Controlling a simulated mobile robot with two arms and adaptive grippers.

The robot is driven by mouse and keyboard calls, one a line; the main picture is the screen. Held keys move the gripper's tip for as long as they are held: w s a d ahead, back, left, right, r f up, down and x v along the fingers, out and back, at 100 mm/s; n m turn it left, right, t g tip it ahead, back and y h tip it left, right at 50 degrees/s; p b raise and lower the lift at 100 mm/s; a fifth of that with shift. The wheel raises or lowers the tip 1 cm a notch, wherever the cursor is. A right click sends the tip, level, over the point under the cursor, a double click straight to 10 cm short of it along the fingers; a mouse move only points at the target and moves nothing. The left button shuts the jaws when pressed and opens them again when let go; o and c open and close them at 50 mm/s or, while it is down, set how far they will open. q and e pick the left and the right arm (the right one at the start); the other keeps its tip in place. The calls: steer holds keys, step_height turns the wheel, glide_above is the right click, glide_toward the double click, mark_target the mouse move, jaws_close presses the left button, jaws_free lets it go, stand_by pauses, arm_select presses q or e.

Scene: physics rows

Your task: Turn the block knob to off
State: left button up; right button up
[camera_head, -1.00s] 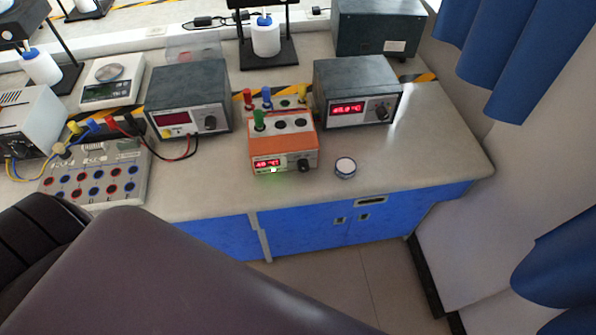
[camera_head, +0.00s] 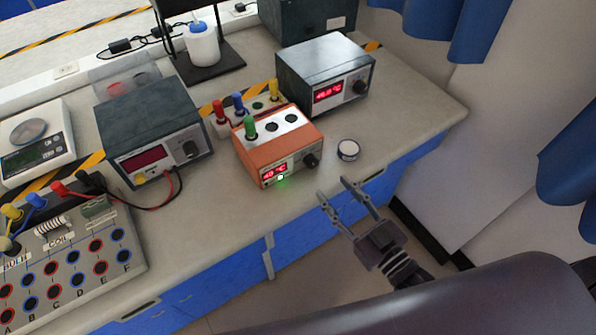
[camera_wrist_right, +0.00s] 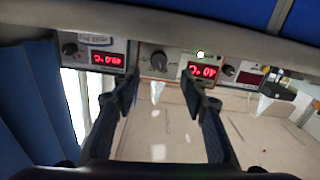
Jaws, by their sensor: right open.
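The orange dry block heater (camera_head: 268,160) stands near the bench's front edge, with a lit red display and a green light. Its black block knob (camera_head: 311,160) is at the right of its front panel. My left gripper is not in view.
Grey instrument boxes stand left (camera_head: 150,130) and behind right (camera_head: 325,72) of the heater. A green-capped tube (camera_head: 250,128) stands in the heater's top. The bench's right end is clear.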

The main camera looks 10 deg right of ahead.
mark_target(314, 165)
steer(key=p+x, duration=0.1)
steer(key=x, duration=0.6)
steer(key=shift+w+f, duration=0.1)
steer(key=shift+w, duration=0.2)
jaws_close()
